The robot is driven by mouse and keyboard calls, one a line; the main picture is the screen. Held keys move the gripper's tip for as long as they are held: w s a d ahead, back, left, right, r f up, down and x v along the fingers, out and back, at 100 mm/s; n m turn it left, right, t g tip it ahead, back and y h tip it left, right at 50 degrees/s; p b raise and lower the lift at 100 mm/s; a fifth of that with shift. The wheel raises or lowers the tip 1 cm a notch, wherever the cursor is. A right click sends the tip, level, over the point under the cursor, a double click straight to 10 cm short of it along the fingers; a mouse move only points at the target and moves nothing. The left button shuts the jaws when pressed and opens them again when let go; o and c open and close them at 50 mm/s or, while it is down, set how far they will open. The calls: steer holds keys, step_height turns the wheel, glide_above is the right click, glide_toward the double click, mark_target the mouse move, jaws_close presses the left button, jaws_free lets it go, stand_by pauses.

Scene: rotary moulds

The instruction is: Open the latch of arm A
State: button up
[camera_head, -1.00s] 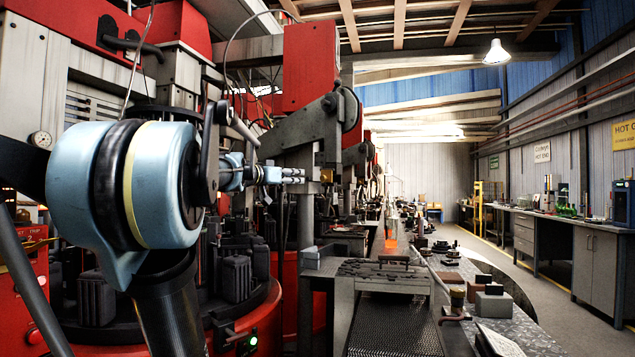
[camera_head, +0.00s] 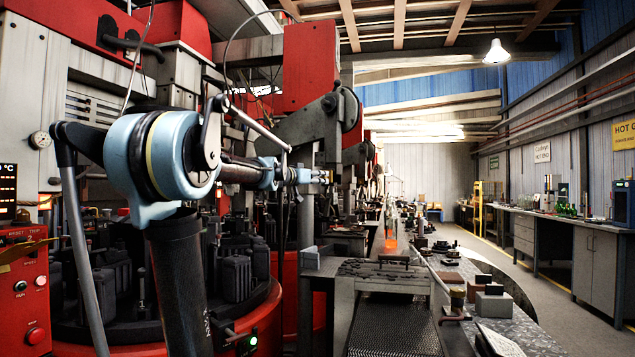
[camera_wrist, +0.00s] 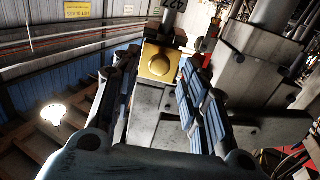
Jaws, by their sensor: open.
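In the wrist view a brass-yellow block with a round knob (camera_wrist: 158,63) sits ahead, on the grey metal machine arm (camera_wrist: 165,115). My gripper (camera_wrist: 160,100) is open, with its ribbed blue-grey finger pads on either side of this grey arm, and the knob lies beyond, between the finger lines. I cannot tell whether the fingers touch anything. In the head view my gripper (camera_head: 322,176) is small, at the grey post below the red-topped machine head (camera_head: 312,70). It covers the brass block there. No latch or letter A can be clearly made out.
A dark tag (camera_wrist: 175,5) hangs above the brass block. A grey column (camera_wrist: 262,65) stands close on the right in the wrist view. In the head view a round red machine table with dark moulds (camera_head: 235,278) is below my arm, and a grey bench (camera_head: 385,278) is to the right.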

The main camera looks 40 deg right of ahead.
steer(key=shift+x, duration=1.35)
jaws_close()
steer(key=shift+a, duration=0.1)
steer(key=shift+r, duration=0.1)
